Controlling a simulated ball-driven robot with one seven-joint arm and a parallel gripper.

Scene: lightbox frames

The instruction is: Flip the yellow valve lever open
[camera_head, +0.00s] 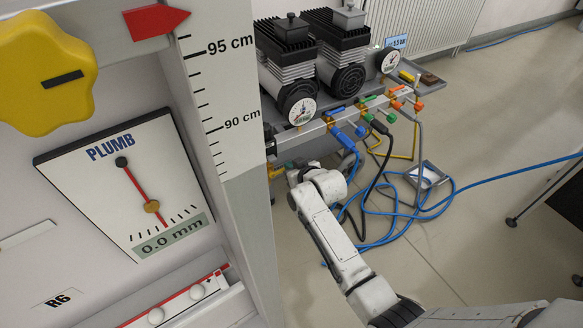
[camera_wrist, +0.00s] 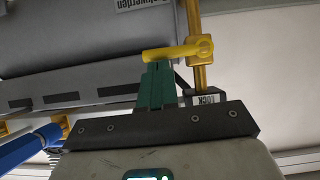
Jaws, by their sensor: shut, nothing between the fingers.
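In the wrist view, the yellow valve lever (camera_wrist: 172,53) lies roughly level, reaching left from its pivot on an upright brass pipe (camera_wrist: 198,78). My gripper (camera_wrist: 157,68) has green fingers pressed together with nothing between them. The fingertips are right at the lever's left part, on its lower side in the picture; I cannot tell whether they touch. In the head view, a small yellow part (camera_head: 277,172) shows under the left end of the manifold, beside my wrist. My fingers are not clearly visible there.
A manifold (camera_head: 340,122) with blue, green and orange fittings runs below two compressors (camera_head: 337,50). Blue and black hoses (camera_head: 395,208) hang and lie on the floor around my arm. A grey post with a scale (camera_head: 225,100) stands close on the left.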

